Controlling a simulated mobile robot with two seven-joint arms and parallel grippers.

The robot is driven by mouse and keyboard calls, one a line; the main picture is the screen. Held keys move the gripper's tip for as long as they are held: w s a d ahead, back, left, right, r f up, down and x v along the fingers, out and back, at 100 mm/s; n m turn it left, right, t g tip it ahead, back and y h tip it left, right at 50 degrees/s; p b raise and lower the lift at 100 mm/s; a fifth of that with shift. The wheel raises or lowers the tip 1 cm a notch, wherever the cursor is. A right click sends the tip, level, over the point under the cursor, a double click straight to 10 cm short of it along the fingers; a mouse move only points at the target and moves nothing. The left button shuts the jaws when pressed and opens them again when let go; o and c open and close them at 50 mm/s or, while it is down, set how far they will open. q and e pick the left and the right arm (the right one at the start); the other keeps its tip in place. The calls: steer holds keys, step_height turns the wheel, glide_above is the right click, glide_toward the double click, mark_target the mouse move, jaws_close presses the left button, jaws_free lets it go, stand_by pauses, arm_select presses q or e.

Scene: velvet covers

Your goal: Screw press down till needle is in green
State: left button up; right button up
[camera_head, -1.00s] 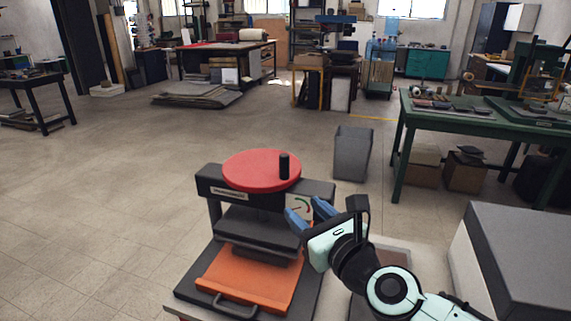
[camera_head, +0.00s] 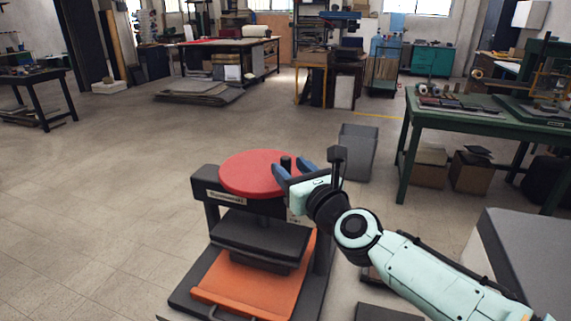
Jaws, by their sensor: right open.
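The press stands in front of me with a round red wheel (camera_head: 250,173) on top. A black upright handle (camera_head: 286,163) rises near the wheel's right edge. The dark press plate (camera_head: 260,236) sits above an orange tray (camera_head: 250,287), with a gap between them. My right gripper (camera_head: 291,169) is at the wheel's right edge, its blue fingers open around or just beside the black handle; I cannot tell whether they touch it. The gauge on the press front is mostly hidden behind the gripper, so the needle cannot be read. My left gripper is not in view.
A grey bin (camera_head: 358,151) stands on the floor behind the press. A green workbench (camera_head: 480,115) with tools is at the right, and a grey-topped block (camera_head: 525,255) is at the lower right. The floor to the left is clear.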

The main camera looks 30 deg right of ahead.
mark_target(288, 166)
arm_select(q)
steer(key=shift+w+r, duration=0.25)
arm_select(e)
steer(key=shift+w+d, duration=0.15)
steer(key=shift+w, duration=1.35)
steer(key=shift+c, duration=0.3)
jaws_close()
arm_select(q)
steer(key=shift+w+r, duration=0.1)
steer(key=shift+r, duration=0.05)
